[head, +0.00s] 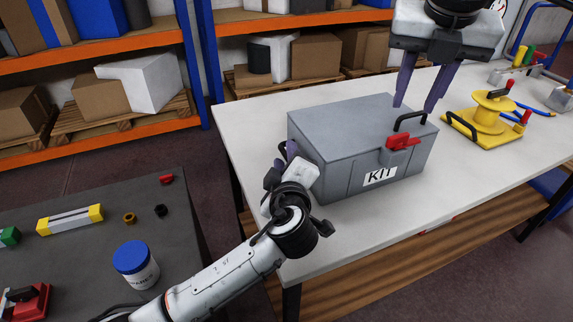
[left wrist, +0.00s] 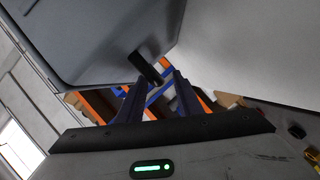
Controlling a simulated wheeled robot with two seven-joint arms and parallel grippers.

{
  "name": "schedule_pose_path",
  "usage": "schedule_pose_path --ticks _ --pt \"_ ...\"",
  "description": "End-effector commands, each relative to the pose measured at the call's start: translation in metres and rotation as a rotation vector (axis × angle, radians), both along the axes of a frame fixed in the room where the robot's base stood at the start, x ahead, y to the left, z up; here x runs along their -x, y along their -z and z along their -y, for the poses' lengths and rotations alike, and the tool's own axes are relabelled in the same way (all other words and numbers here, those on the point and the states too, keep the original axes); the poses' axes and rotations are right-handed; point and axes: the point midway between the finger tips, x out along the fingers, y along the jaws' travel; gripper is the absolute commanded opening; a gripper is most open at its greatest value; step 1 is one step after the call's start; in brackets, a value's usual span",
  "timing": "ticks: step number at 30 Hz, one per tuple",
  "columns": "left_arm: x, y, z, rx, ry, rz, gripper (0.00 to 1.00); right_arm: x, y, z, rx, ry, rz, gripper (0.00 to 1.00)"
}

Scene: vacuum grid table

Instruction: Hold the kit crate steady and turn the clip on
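The grey kit crate (head: 335,135) stands upright on the white table, with a "KIT" label on its front. A red clip (head: 402,142) sits at the top of the front face, below a black handle (head: 411,117). My right gripper (head: 413,107) is open and empty above the clip, fingers pointing down. My left gripper (head: 282,158) is beside the crate's left end, partly hidden by its own wrist. In the left wrist view, its fingers (left wrist: 160,82) stand apart, with a black handle (left wrist: 144,66) on the crate wall (left wrist: 90,45) at their tips; contact is unclear.
A yellow reel (head: 487,118) with blue cable stands right of the crate. A dark side table (head: 90,255) at lower left holds a blue-lidded tub (head: 136,265) and small parts. Shelves (head: 105,52) stand behind. The white table (head: 250,115) is clear behind the crate's left.

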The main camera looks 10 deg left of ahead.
Motion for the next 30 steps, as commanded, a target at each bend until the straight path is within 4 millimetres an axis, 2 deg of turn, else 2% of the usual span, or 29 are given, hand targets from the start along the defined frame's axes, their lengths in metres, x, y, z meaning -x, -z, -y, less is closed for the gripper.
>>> schedule_pose_path --ticks 9,15,30 --pt "-0.0027 0.0010 -0.0007 -0.001 0.001 -0.001 0.33 0.0000 0.0000 0.0000 0.000 0.000 0.000 0.31" --pt "-0.0025 0.0009 -0.0006 -0.001 0.001 -0.001 0.00 0.0000 0.0000 0.0000 0.000 0.000 0.000 0.31" --pt "-0.0022 0.0016 -0.0005 0.000 0.001 -0.002 0.00 0.0000 0.0000 0.0000 0.000 0.000 0.000 0.31"
